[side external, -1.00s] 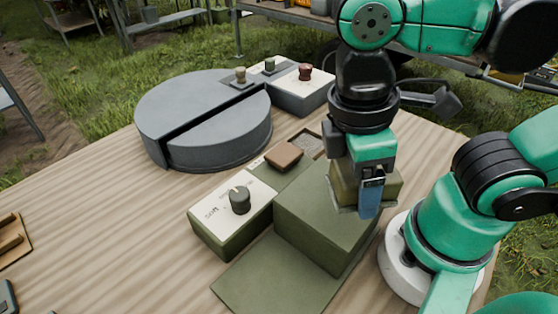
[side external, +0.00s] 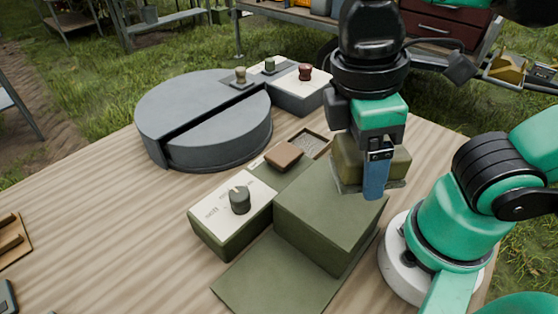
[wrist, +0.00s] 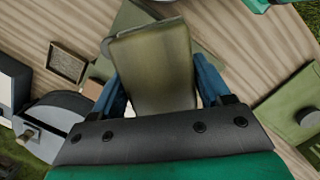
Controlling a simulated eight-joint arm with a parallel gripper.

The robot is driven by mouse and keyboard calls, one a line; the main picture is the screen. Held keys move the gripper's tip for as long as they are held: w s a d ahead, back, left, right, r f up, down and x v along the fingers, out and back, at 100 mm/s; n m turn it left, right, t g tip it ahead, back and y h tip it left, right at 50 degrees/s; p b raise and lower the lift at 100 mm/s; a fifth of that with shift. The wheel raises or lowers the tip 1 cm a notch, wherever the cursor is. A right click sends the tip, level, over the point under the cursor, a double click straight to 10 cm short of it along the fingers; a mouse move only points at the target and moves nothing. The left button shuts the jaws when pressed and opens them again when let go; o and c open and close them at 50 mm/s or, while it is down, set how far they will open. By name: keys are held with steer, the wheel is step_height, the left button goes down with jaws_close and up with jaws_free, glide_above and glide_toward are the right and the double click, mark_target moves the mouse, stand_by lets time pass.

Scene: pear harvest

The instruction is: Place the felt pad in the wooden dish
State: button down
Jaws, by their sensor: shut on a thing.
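My gripper (side external: 375,181) is shut on an olive-brown block (side external: 350,158), which also shows between the blue fingers in the wrist view (wrist: 152,70). A thin grey-green layer shows along the block's lower edge; I cannot tell whether this is the felt pad. The block is held at the far right side of the green box (side external: 325,215), and the gap beneath it is hard to judge. A small square brown-rimmed dish (side external: 327,152) with a grainy grey inside lies behind and left of my gripper. It also shows in the wrist view (wrist: 51,62).
A brown block (side external: 284,155) sits beside the dish. A green dial box (side external: 225,222) stands left of the green box. A large round grey drum (side external: 215,140) and a grey knob box (side external: 297,98) stand behind. A wooden tray (side external: 24,251) lies far left. Bare table lies front left.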

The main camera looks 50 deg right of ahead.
steer(key=w+d+r+m+y, duration=0.1)
steer(key=w+d+r+m, duration=0.1)
steer(key=w, duration=0.3)
steer(key=w+d+r+m, duration=0.1)
steer(key=w+d+m, duration=0.15)
steer(key=w, duration=0.35)
steer(key=m+t, duration=0.1)
steer(key=m, duration=0.4)
glide_above(304, 146)
steer(key=shift+n, duration=0.25)
step_height(304, 146, down, 20)
steer(key=shift+r, duration=0.25)
steer(key=shift+f, duration=0.3)
jaws_free()
